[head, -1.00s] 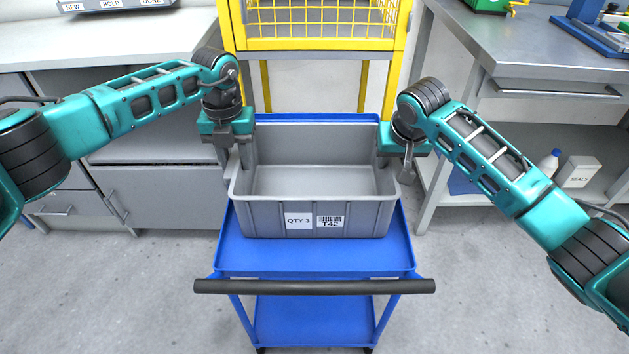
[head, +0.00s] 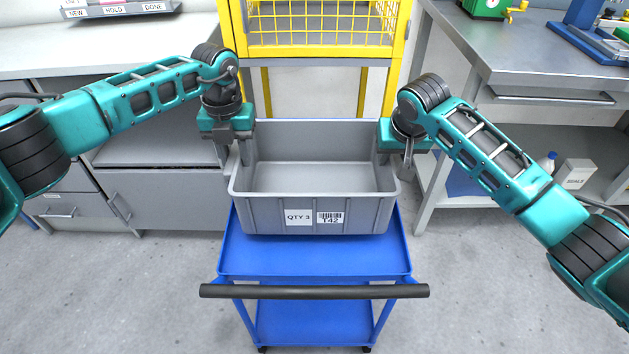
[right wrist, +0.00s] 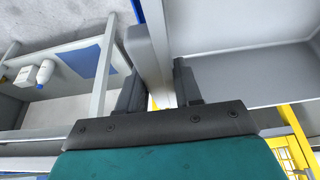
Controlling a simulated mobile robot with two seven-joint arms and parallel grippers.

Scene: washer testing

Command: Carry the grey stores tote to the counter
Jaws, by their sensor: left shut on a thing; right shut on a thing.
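The grey stores tote (head: 262,215), with "QTY 3" and "T42" labels on its front, is level and looks empty. It is over the blue cart's tray (head: 315,258); it looks raised off it, though its underside is hidden. My left gripper (head: 235,150) is shut on the tote's left wall. My right gripper (head: 396,156) is shut on its right wall. In the right wrist view, the fingers of my right gripper (right wrist: 157,85) straddle the tote's wall (right wrist: 152,45). A pale-topped counter (head: 120,45) stands at the left, and a steel-topped bench (head: 500,50) at the right.
A yellow mesh cage (head: 320,50) on a stand is straight behind the tote. A labelled tray (head: 120,8) sits on the left counter. Green and blue devices (head: 488,8) stand on the right bench. The cart's black handle (head: 315,291) faces me. Floor is clear either side.

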